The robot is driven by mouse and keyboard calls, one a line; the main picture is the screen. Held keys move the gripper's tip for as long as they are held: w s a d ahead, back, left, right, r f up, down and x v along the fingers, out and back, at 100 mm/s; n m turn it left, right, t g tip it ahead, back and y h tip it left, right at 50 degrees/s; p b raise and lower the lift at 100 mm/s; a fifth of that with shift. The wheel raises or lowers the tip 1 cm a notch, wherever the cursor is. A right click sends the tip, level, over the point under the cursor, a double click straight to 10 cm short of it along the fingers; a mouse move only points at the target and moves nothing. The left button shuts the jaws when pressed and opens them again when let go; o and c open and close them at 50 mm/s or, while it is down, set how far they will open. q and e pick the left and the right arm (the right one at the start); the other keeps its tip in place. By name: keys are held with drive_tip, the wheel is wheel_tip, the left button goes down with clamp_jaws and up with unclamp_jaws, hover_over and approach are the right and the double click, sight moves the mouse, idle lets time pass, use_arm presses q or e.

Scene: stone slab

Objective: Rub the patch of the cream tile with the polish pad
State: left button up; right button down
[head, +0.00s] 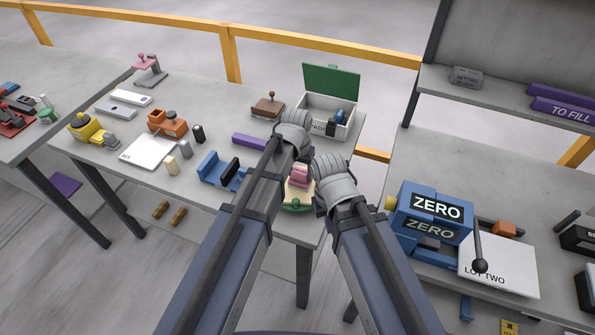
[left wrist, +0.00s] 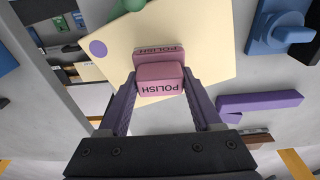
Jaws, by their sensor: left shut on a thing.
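The pink polish pad (left wrist: 160,88), marked POLISH, sits between the two purple fingers of my left gripper (left wrist: 160,82), which is shut on it. The cream tile (left wrist: 210,55) lies beyond the pad in the left wrist view. Its round purple patch (left wrist: 98,48) is near one corner, left of the pad and apart from it. I cannot tell whether the pad touches the tile. In the head view, the pad (head: 299,177) shows between my arms, above the partly hidden tile (head: 287,195). My left arm hides most of the left gripper there. My right arm shows, but its gripper does not.
A blue fixture (head: 222,170) and a purple bar (head: 249,141) lie left of the tile. A green-lidded box (head: 347,128) stands behind. A green piece (head: 297,208) is at the tile's near edge. A blue ZERO machine (head: 433,215) stands right, across a gap.

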use_arm(q)
drive_tip(key=shift+s+d+f, duration=0.1)
drive_tip(key=shift+s+d, duration=0.2)
drive_tip(key=shift+d, duration=0.45)
drive_tip(key=shift+s+d, duration=0.3)
drive_tip(key=shift+d, duration=0.45)
drive_tip(key=shift+a, duration=0.1)
drive_tip(key=shift+w+a, duration=0.3)
drive_tip(key=shift+a, duration=0.4)
drive_tip(key=shift+w+a, duration=0.3)
drive_tip(key=shift+a, duration=0.6)
drive_tip(key=shift+w+a, duration=0.35)
drive_tip(key=shift+a, duration=0.5)
drive_tip(key=shift+w+a, duration=0.3)
drive_tip(key=shift+a, duration=0.6)
drive_tip(key=shift+r, duration=0.2)
wheel_tip(320, 180, up, 6)
drive_tip(key=p, duration=0.6)
